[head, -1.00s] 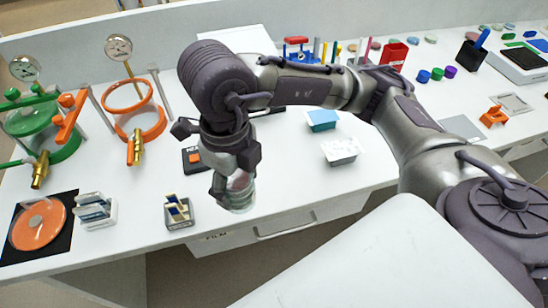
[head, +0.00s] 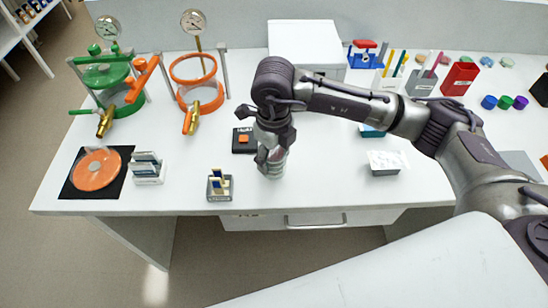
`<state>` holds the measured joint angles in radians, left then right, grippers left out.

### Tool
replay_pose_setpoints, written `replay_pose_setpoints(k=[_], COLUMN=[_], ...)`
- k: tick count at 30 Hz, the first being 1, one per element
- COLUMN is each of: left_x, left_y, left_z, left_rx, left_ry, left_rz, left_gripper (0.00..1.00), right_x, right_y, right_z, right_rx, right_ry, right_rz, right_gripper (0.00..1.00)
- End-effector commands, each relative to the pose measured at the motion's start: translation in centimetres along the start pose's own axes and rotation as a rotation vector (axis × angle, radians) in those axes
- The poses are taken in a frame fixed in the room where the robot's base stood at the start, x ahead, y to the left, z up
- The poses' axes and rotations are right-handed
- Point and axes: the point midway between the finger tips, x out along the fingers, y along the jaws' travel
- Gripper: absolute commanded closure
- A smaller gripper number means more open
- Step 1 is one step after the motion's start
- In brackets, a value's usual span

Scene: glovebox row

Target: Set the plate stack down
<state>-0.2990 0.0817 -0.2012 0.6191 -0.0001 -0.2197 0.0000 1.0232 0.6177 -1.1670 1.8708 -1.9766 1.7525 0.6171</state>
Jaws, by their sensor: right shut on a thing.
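My right gripper (head: 270,160) points down over the front part of the white bench (head: 320,182). It is shut on the plate stack (head: 274,170), a clear, round, glassy stack that shows below the fingers. The upper part of the stack is hidden by the gripper. I cannot tell whether its base touches the bench top. My left gripper is not in view.
A black device with an orange square (head: 244,139) is just left of the stack. A small slotted holder (head: 220,186) and a white rack (head: 147,168) stand farther left. A white tub (head: 384,163) is to the right. Bare bench lies between stack and tub.

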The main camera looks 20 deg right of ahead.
Motion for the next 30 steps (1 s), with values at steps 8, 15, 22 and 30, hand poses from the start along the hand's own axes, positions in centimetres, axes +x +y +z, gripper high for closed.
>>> replay_pose_setpoints(k=[8,15,22,30], left_x=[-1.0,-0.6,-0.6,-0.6], left_y=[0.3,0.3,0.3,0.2], left_z=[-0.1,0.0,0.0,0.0], left_rx=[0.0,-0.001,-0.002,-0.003], left_ry=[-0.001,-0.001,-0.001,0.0], left_rz=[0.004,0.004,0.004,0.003], left_gripper=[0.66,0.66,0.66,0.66], right_x=[2.3,2.5,2.6,2.6], right_y=[0.0,0.0,0.0,0.0], right_z=[0.0,0.0,0.0,-0.1], right_rx=[0.001,0.001,0.002,0.002], right_ry=[-0.001,-0.001,0.0,0.0], right_rz=[0.0,0.0,0.0,0.0], right_gripper=[0.79,0.79,0.11,0.11])
